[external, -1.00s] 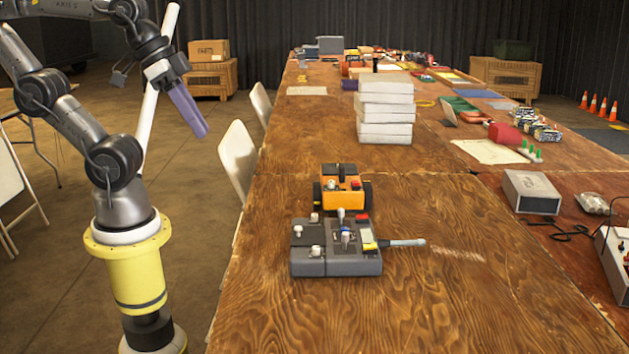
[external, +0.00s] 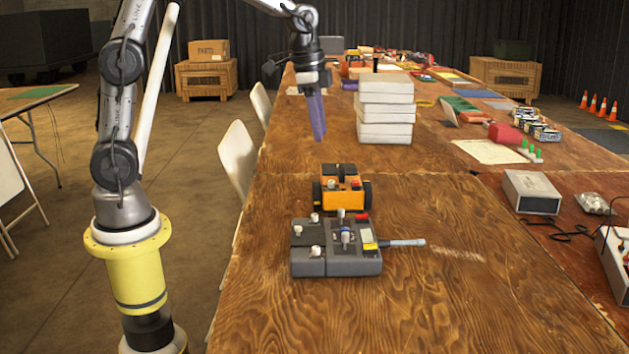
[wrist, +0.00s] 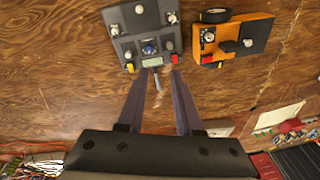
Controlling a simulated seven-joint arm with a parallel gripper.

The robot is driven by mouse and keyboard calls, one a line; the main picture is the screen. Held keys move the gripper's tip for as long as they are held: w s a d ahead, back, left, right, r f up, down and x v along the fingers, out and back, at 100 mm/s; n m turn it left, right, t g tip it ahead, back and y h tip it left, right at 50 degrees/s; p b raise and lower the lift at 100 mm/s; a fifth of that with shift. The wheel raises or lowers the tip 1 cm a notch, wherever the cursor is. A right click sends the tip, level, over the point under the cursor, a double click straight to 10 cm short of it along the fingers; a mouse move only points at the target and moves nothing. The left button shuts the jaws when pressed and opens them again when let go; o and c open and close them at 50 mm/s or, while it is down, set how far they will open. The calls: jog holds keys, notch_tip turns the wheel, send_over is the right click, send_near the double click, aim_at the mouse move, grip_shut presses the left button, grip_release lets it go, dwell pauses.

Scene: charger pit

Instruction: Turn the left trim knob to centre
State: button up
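The dark grey control box (external: 318,270) lies on the near part of the wooden table. Several pale knobs or sticks stand on its top, among them a front-left one (external: 316,251) and a back-left one (external: 298,231). I cannot tell which is the left trim knob or how it is turned. The box also shows in the wrist view (wrist: 141,33), beyond my fingertips. My gripper (external: 319,138) hangs above the table, behind the box and clear of it, with purple fingers pointing down. In the wrist view its fingers (wrist: 159,72) are apart with nothing between them.
An orange wheeled vehicle (external: 341,187) stands close behind the box. A light-tipped rod (external: 405,242) sticks out from the box's right side. A stack of white boxes (external: 385,112) stands farther back, near my gripper. The table front is clear.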

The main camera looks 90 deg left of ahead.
jog(key=n+g, duration=0.2)
send_over(315, 214)
notch_tip(315, 214, down, 9)
jog(key=shift+h, duration=0.4)
notch_tip(315, 214, down, 13)
jog(key=shift+d, duration=0.1)
jog(key=shift+c, duration=0.2)
grip_shut()
